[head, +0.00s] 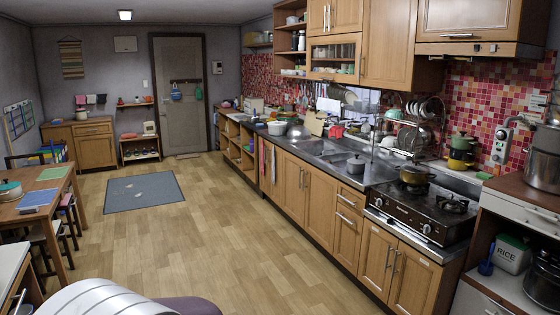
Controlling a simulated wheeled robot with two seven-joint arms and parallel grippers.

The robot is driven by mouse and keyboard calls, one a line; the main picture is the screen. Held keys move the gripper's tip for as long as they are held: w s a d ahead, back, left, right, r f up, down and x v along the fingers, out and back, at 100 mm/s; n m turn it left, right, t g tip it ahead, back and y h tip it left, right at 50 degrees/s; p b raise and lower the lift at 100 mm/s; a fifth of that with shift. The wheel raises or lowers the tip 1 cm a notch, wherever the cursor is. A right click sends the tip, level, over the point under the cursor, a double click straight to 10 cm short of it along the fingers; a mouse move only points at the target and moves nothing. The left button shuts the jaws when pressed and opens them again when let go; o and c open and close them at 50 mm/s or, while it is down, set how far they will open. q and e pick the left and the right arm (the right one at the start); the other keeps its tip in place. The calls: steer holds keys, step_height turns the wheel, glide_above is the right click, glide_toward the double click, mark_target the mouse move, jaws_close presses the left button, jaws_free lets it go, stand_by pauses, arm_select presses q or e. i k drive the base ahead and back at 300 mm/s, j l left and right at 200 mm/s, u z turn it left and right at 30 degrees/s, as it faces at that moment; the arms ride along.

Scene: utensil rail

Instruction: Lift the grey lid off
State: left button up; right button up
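A gas stove (422,212) with a brownish pot (414,175) stands right of the grey pot. The sink (322,148) lies to its left. A dish rack (420,130) stands behind. A large steel pot (541,168) is at far right. The wooden floor (230,230) before the cabinets is clear.

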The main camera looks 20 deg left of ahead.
mark_target(356, 160)
steer(key=i+u, duration=0.15)
steer(key=i, duration=0.55)
steer(key=i+u, duration=0.15)
steer(key=i, duration=0.5)
steer(key=i+l+u, duration=0.15)
steer(key=i, duration=0.55)
steer(key=i+l+u, duration=0.15)
steer(key=i, duration=0.5)
steer(key=i+l, duration=0.15)
steer(key=i, duration=0.3)
steer(key=i+l, duration=0.1)
steer(key=i, duration=0.4)
steer(key=i+z, duration=0.1)
steer(key=z, duration=0.9)
